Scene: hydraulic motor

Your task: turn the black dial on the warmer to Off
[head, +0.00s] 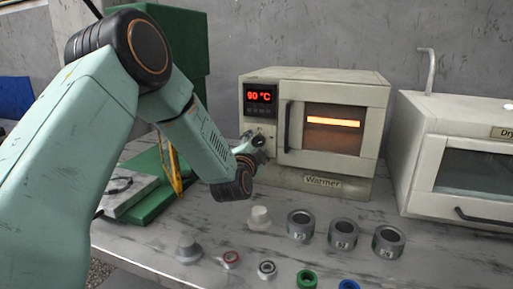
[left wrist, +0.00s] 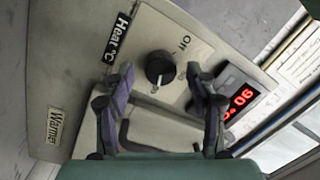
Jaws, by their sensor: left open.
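The warmer (head: 345,90) is a cream box oven at the back of the table, with a glowing orange bar behind its window. In the head view my left gripper (head: 257,146) is at the panel below the display.
The warmer's door handle (head: 288,126) is close to my left gripper. Several grey rings (head: 343,233) and small parts lie on the table in front. A white dryer (head: 460,150) stands at right and a green machine (head: 150,190) at left.

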